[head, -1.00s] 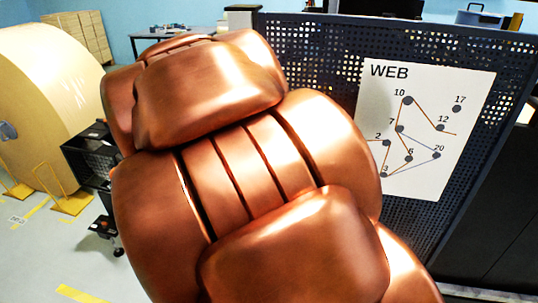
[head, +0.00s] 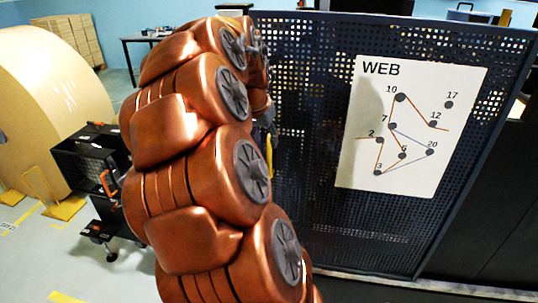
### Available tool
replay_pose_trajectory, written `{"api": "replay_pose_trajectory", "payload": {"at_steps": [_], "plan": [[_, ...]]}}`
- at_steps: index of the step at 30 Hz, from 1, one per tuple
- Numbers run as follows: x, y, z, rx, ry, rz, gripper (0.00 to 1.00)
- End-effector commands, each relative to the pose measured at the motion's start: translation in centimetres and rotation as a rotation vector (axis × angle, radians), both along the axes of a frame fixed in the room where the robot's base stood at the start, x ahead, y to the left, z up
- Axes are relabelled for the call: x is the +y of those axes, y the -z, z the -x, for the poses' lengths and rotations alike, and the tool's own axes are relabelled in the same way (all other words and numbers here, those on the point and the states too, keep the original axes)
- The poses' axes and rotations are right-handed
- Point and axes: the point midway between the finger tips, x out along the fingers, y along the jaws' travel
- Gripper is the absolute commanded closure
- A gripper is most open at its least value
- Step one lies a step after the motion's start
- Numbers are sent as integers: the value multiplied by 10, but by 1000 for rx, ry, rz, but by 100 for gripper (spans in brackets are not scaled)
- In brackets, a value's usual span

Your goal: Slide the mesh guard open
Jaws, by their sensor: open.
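The mesh guard (head: 310,75) is a dark blue perforated panel in a solid frame, filling the right half of the head view. It carries a white sheet (head: 455,150) headed "WEB" with numbered dots and lines. My copper-coloured arm stands in front of the guard's left part and hides its left edge. My gripper (head: 268,122) shows only in part as a small dark shape at the arm's right side, in front of the mesh. It is open. A small yellow strip shows just below it. Whether the gripper touches the guard cannot be told.
A large kraft roll (head: 45,110) stands at the left, with a yellow stand (head: 62,207) by it. A black wheeled cart (head: 85,165) is between the roll and my arm. A table (head: 140,40) is at the back. Grey floor shows at lower left.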

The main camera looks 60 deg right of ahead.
Motion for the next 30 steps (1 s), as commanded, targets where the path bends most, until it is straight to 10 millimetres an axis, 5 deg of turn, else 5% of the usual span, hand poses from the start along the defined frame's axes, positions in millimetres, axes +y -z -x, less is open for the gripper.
{"api": "replay_pose_trajectory", "payload": {"at_steps": [18, 27, 30], "plan": [[-26, 65, -4, 2, -1, -3, 59], [-28, 70, -4, 1, -1, -1, 59], [-28, 70, -4, 1, -1, -1, 67]]}}
